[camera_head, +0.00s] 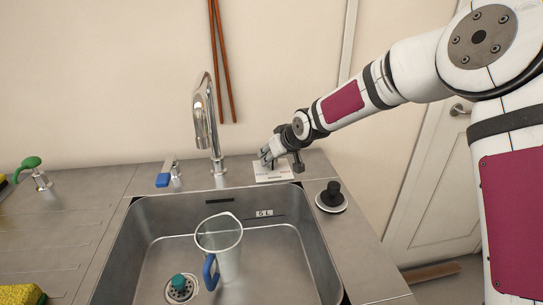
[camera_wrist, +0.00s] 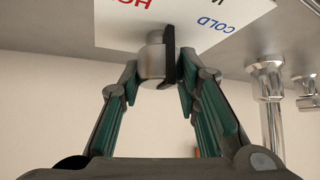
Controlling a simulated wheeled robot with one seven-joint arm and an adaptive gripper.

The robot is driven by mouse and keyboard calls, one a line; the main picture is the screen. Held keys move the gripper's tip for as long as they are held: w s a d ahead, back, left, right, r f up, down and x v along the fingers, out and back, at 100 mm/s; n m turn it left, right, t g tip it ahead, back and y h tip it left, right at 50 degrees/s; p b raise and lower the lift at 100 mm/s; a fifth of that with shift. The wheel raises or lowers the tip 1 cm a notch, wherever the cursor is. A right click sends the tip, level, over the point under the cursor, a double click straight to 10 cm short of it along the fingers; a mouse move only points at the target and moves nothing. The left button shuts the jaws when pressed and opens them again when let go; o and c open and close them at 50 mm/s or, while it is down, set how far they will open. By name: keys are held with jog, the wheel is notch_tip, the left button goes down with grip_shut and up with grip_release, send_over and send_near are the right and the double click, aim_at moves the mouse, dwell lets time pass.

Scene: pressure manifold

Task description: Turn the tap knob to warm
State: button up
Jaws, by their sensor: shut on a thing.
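The tap knob (camera_wrist: 152,64) is a short metal cylinder with a black lever or pointer (camera_wrist: 169,52) on its right side in the wrist view. It stands on a white label plate (camera_wrist: 110,22) with red "HOT" and blue "COLD" lettering; part of another label is cut off at the top edge. My gripper (camera_wrist: 158,80) has one finger on each side of the knob and is shut on it. In the head view my gripper (camera_head: 268,157) is over the white plate (camera_head: 272,175) right of the tap spout (camera_head: 204,110), and the knob is mostly hidden.
A blue-tipped lever (camera_head: 164,180) is left of the spout and a black round knob (camera_head: 332,193) is at the right. A wall stands behind the counter.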

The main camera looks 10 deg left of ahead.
jog(key=o, duration=1.2)
jog(key=shift+f, duration=0.1)
jog(key=shift+c, duration=0.2)
jog(key=shift+s+d+r, duration=0.25)
jog(key=shift+d+r, duration=0.1)
jog(key=shift+r, duration=0.15)
jog(key=v, duration=1)
jog(key=shift+s+r, duration=0.25)
jog(key=shift+s, duration=0.1)
jog(key=shift+s+d, duration=0.1)
jog(key=shift+d, duration=0.05)
